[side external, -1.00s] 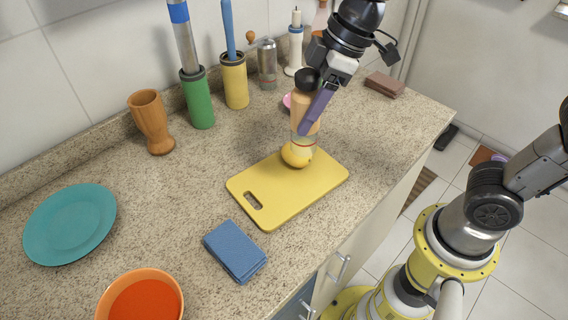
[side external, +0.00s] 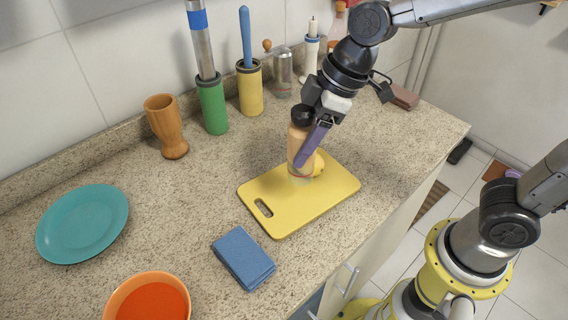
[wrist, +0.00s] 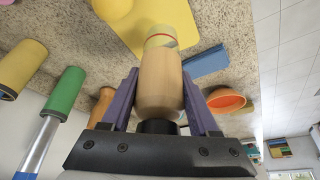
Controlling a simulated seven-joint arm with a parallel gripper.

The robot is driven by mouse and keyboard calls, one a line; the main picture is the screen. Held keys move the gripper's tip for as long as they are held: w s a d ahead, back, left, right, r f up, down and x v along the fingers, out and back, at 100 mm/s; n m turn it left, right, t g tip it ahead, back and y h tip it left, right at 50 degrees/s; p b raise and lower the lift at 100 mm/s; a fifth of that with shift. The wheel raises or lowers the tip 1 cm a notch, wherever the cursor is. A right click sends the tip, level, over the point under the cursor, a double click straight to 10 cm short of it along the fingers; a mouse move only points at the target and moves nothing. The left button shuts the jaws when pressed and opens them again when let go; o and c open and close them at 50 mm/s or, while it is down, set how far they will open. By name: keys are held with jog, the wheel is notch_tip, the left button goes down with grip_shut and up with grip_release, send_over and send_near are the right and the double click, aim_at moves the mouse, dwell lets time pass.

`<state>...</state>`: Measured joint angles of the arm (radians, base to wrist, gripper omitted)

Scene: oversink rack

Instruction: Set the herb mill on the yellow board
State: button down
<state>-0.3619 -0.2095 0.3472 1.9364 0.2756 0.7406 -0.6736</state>
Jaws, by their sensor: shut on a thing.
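The herb mill (side external: 301,145) is a tan wooden cylinder with a black knob on top and a thin coloured band near its foot. My gripper (side external: 308,145) is shut on its body and holds it upright. The mill also shows in the wrist view (wrist: 160,85) between the purple fingers (wrist: 160,95). The yellow board (side external: 282,212) lies flat on the counter. The mill's foot is over the board's far part, at or just above its surface; I cannot tell if they touch. A lemon (side external: 319,164) sits just behind and right of the mill, partly hidden by it.
A blue cloth (side external: 243,258) lies left of the board's near end. An orange bowl (side external: 120,292) and teal plate (side external: 82,222) are farther left. A wooden cup (side external: 166,125), green holder (side external: 211,105), yellow holder (side external: 250,88) and metal grinder (side external: 283,72) line the wall. The board's near part is clear.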

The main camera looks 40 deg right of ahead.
jog(key=shift+w+d+x, duration=0.1)
jog(key=shift+w+x, duration=0.1)
jog(key=shift+x, duration=1.1)
jog(key=shift+w+d+x, duration=0.1)
jog(key=shift+w+x, duration=0.1)
jog(key=shift+x, duration=1.1)
jog(key=shift+w+d+x, duration=0.15)
jog(key=shift+w+x, duration=0.05)
jog(key=shift+x, duration=1.1)
jog(key=shift+f, duration=0.15)
jog(key=shift+c, duration=0.7)
grip_release()
